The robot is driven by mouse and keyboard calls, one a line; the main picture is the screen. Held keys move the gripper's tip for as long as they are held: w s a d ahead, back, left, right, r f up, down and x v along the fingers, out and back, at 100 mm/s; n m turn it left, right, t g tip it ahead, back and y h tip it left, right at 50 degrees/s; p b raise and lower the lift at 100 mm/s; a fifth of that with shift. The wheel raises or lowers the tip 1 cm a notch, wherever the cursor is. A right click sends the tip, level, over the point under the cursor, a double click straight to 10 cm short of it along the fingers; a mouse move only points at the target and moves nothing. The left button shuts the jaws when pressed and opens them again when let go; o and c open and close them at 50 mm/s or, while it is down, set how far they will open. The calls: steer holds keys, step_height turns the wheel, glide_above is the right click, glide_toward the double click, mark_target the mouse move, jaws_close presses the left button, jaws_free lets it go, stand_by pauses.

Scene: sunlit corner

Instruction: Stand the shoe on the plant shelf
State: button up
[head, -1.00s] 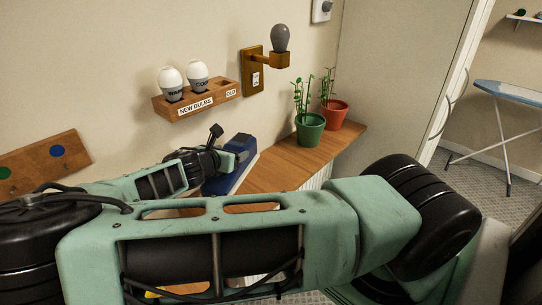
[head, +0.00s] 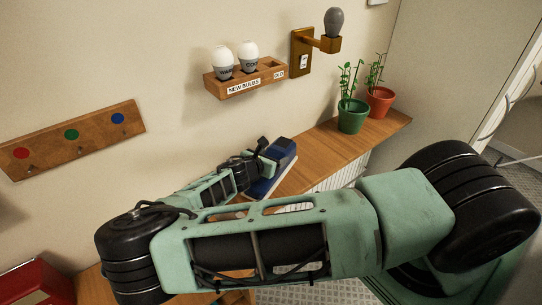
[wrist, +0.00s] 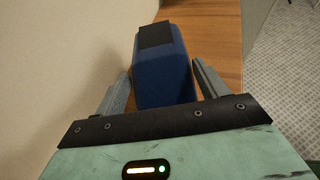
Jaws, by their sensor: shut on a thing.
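The shoe (head: 283,151) is dark blue with a pale sole edge, at the near end of the wooden plant shelf (head: 325,153). My gripper (head: 262,166) is shut on it. In the wrist view the blue shoe (wrist: 164,75) sits between the fingers of my gripper (wrist: 165,88), with a dark patch at its far end. The shelf (wrist: 217,40) shows beside and beyond it. I cannot tell whether the sole touches the shelf. My gripper and arm hide part of the shoe.
A green pot (head: 352,117) and a red pot (head: 379,102) with plants stand at the shelf's far end. The shelf between shoe and pots is clear. A bulb rack (head: 245,83), a lamp fixture (head: 303,55) and a peg board (head: 72,140) are on the wall.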

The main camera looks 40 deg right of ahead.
steer(key=o, duration=1.5)
